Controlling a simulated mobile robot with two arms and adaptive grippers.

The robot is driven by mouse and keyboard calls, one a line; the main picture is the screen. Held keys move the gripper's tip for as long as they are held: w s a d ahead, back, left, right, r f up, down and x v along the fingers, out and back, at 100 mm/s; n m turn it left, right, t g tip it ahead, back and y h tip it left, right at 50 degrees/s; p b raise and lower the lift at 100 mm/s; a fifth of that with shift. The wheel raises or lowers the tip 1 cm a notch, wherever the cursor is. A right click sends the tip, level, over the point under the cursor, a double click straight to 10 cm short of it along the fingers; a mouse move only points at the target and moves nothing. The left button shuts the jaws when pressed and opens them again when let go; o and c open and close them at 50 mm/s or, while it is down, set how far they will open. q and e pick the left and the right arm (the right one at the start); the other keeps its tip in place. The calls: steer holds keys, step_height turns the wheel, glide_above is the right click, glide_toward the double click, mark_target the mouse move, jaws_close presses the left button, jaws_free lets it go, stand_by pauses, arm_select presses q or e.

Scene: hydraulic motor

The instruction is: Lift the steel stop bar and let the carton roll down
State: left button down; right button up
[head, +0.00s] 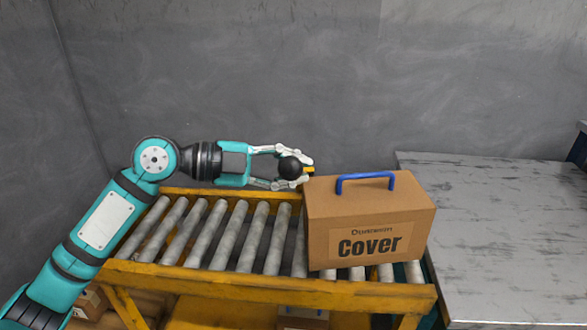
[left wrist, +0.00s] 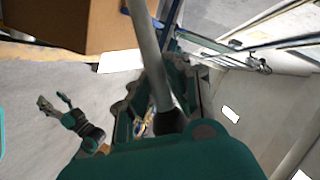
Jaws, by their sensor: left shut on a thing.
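The cardboard carton (head: 367,229), marked "Cover" and with a blue handle, sits upright on the right part of the roller conveyor (head: 240,289). My left gripper (head: 302,169) is shut on a black ball knob (head: 290,168) just left of the carton's top. In the left wrist view, the grey steel stop bar (left wrist: 148,55) runs away from the dark knob (left wrist: 168,120) between the fingers, beside the brown carton (left wrist: 45,22). In the head view the bar is mostly hidden. My right gripper (left wrist: 53,101) shows small in the left wrist view, its fingers apart and empty.
Bare grey rollers (head: 200,232) lie left of the carton. A worn metal table (head: 500,235) stands against the conveyor's right end. Another box (head: 303,318) is partly visible below the conveyor. A grey wall (head: 270,70) is behind.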

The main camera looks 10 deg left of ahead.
stand_by(0.3)
arm_select(q)
steer(key=c, duration=1.2)
jaws_free()
steer(key=shift+c, duration=0.2)
steer(key=v, duration=1.2)
